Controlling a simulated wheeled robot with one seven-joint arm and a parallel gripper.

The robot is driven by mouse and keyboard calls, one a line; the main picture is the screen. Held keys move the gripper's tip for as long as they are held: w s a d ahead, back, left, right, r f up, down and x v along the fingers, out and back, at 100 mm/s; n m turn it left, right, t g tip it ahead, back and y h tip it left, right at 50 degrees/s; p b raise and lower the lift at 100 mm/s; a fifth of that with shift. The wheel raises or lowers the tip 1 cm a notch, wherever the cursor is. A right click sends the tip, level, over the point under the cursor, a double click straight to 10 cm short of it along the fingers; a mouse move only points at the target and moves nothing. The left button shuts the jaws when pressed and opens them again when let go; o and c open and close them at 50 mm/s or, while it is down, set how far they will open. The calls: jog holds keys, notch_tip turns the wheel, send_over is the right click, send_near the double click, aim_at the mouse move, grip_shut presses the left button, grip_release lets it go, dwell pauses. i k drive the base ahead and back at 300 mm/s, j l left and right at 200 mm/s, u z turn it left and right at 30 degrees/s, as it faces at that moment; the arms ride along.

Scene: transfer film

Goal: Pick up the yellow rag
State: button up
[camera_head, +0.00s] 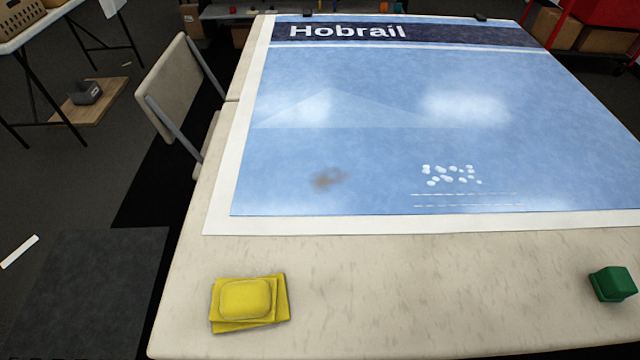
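The yellow rag (246,301) lies folded on the near left part of the pale table (420,290). It looks like stacked flat layers with a rounded, puffed top, and all of it is in view. Nothing touches it except the tabletop. My gripper and arm do not show in the head view.
A blue printed sheet (380,95) marked "Hobrail", with a brown smudge (328,179), covers most of the table. A green block (613,284) sits at the near right. A chair (175,85) stands against the left edge. The tabletop between rag and block is clear.

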aim_at(238, 303)
jog(key=l+u, duration=0.25)
jog(key=u, duration=0.2)
jog(key=k+l+u, duration=0.1)
jog(key=u, duration=0.35)
jog(key=k+l+u, duration=0.1)
jog(key=l+u, duration=0.35)
jog(key=k+u, duration=0.1)
jog(key=u, duration=0.35)
jog(key=k+l+u, duration=0.15)
jog(key=u, duration=0.3)
